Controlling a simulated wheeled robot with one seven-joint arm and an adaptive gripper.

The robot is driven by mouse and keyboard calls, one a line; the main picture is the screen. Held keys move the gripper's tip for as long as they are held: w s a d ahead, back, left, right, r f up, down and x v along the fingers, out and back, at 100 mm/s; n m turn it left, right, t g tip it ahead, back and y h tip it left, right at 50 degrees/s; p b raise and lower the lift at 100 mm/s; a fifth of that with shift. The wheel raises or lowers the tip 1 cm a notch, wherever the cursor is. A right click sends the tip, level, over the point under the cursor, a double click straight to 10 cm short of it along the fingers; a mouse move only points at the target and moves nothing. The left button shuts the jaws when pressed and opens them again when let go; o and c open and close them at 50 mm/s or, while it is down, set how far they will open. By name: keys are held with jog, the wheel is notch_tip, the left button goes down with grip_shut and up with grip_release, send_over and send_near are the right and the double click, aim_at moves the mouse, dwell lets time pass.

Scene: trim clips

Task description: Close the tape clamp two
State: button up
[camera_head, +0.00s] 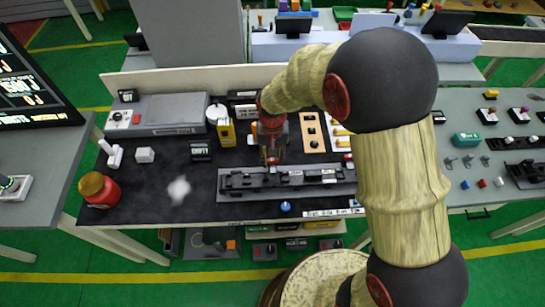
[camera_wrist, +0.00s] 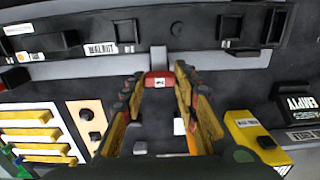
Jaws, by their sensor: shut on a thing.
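My gripper (camera_wrist: 160,82) reaches down at the near edge of a long grey fixture (camera_wrist: 220,61) that carries dark blocks. Its two yellow and black fingers are closed in on a small red piece with a white label (camera_wrist: 158,79), which looks like the handle of a tape clamp. A grey upright part (camera_wrist: 158,58) stands just beyond the red piece. Any clamp number is not readable.
A yellow box (camera_head: 226,132) and a dark box labelled EMPTY (camera_head: 200,151) stand left of my gripper. A wooden board with black knobs (camera_head: 312,132) lies to the right. A red jar (camera_head: 99,189) is at the table's left edge.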

aim_at(272, 159)
jog(key=o, duration=1.1)
jog(key=shift+r, duration=0.15)
notch_tip(272, 159, up, 12)
jog(key=shift+f, duration=0.15)
dwell(0.4)
